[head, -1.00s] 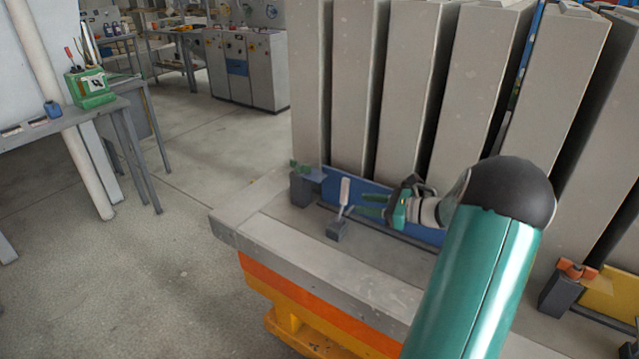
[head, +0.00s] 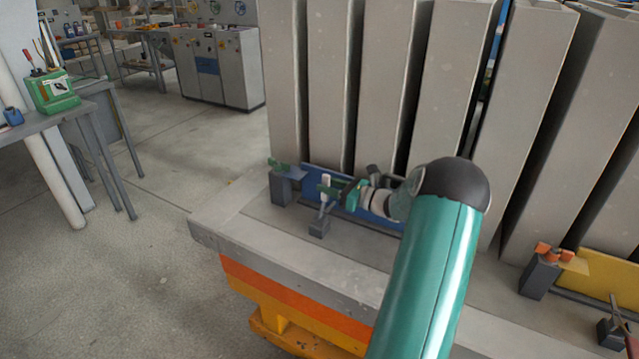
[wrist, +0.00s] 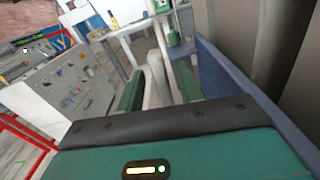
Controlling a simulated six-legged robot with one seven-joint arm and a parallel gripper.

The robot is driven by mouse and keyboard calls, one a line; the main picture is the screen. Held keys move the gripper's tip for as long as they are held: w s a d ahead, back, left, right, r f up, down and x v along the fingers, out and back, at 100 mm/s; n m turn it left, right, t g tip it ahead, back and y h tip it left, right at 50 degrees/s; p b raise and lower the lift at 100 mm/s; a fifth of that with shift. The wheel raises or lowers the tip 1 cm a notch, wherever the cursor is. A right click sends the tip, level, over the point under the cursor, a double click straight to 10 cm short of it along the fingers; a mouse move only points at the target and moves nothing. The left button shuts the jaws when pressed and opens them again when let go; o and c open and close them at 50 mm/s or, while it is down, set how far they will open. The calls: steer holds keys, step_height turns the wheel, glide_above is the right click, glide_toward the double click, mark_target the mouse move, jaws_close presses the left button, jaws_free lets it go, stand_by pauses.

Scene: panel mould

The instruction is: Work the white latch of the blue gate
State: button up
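The blue gate (head: 312,176) is a low panel in front of the tall grey slabs, partly hidden by my arm. It also shows along the right of the wrist view (wrist: 235,90). The white latch (head: 326,186) is an upright handle on a thin stem above a dark block (head: 319,228). My gripper (head: 331,186) is at the handle's upper part, its green fingers on either side of it. In the wrist view the white latch (wrist: 158,80) stands between the spread fingers, nearer the right one. A narrow gap shows on the left; firm contact cannot be seen.
A dark post (head: 281,188) with a green piece on top stands at the gate's left end. A yellow gate (head: 605,270) with an orange catch (head: 553,252) is at the right. Tall grey slabs (head: 385,85) stand close behind. The floor (head: 140,260) at left is open.

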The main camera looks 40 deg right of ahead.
steer(key=shift+x, duration=1.55)
jaws_close()
